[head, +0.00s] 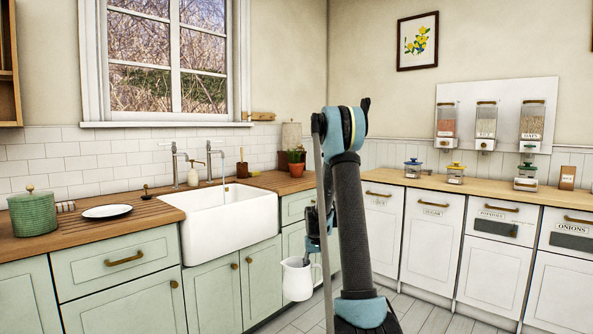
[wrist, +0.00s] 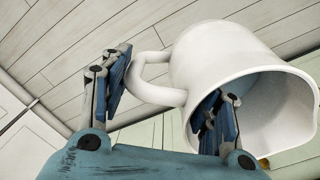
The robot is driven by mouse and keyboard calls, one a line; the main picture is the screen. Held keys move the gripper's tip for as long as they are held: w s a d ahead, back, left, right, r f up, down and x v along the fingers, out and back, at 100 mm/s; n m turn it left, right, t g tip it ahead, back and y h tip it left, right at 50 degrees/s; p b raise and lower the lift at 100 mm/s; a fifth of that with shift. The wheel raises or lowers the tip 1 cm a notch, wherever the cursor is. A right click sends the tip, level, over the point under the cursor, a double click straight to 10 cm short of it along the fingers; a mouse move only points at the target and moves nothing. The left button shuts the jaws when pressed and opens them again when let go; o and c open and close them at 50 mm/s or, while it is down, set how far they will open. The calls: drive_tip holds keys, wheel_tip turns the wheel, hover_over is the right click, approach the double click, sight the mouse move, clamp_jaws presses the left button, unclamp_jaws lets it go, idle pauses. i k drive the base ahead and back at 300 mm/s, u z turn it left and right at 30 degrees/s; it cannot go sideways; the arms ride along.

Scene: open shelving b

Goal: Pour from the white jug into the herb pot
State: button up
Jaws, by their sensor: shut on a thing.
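The white jug (head: 297,281) hangs below counter height, in front of the green cabinets and right of the sink; it looks roughly upright. My gripper (head: 311,246) is shut on it from above, partly hidden by my arm. In the wrist view the jug (wrist: 215,58) fills the right side, its handle toward the left finger. The gripper's fingers (wrist: 165,100) stand apart with the jug's handle side between them; the right finger overlaps the open mouth. The exact contact is unclear. The herb pot (head: 297,170), terracotta with a green plant, stands on the wooden counter right of the sink, apart from the jug.
The white sink (head: 232,220) is left of the jug, with taps (head: 209,160) behind it. A wooden utensil holder (head: 242,168) stands behind the sink. A green canister (head: 34,212) and a white plate (head: 107,211) are at left. Small jars (head: 413,169) line the right counter.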

sight(295, 169)
drive_tip(key=k, duration=0.65)
drive_tip(key=z, duration=0.55)
drive_tip(key=i, duration=1.9)
drive_tip(key=u, duration=0.7)
drive_tip(key=i, duration=0.4)
drive_tip(key=u, duration=0.1)
